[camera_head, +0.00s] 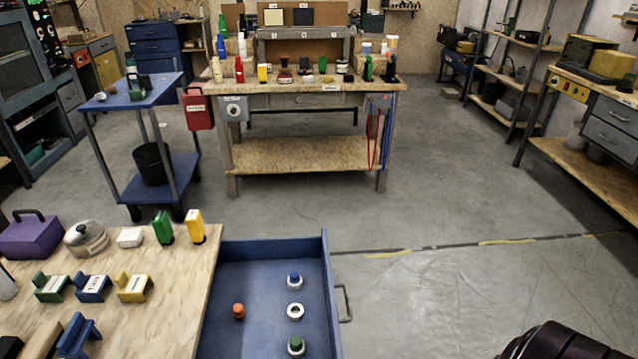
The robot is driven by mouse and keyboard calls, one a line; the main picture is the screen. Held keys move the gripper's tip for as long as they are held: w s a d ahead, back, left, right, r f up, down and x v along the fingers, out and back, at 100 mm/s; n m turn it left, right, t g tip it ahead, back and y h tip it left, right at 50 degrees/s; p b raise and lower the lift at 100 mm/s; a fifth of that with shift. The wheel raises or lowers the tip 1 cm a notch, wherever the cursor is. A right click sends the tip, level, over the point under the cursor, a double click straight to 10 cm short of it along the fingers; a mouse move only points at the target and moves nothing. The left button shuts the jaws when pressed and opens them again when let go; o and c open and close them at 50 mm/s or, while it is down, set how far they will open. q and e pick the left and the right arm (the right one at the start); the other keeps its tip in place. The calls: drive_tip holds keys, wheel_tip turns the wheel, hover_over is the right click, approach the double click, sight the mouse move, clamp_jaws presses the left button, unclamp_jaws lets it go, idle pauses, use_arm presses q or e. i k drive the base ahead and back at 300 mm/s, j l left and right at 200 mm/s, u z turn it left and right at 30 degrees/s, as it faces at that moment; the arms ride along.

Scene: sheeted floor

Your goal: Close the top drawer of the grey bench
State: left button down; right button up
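A blue drawer (258,255) stands pulled out to the right from under a light wood bench top (190,262) at lower left. The bench's body is hidden below the top, so I cannot see that it is grey or which drawer level this is. A metal handle (347,303) is on the drawer's right-hand front. Inside lie an orange piece (239,312), a blue-and-white piece (294,280), a white ring (295,311) and a green-topped piece (296,346). Neither gripper is in view; a dark rounded part at bottom right looks like my own arm.
On the bench top are a purple box (36,237), a silver lidded pot (86,238), green and yellow containers (195,226) and small coloured holders (134,286). A blue cart (139,90) and another workbench (303,155) stand behind. Floor right of the drawer is clear.

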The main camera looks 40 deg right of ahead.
sight(254, 274)
drive_tip(key=l+z, duration=0.25)
drive_tip(key=l, duration=0.35)
drive_tip(key=l+z, duration=0.3)
drive_tip(key=l, duration=0.25)
drive_tip(key=i+l+u, duration=0.1)
drive_tip(key=i+l, duration=0.05)
drive_tip(key=l, duration=0.05)
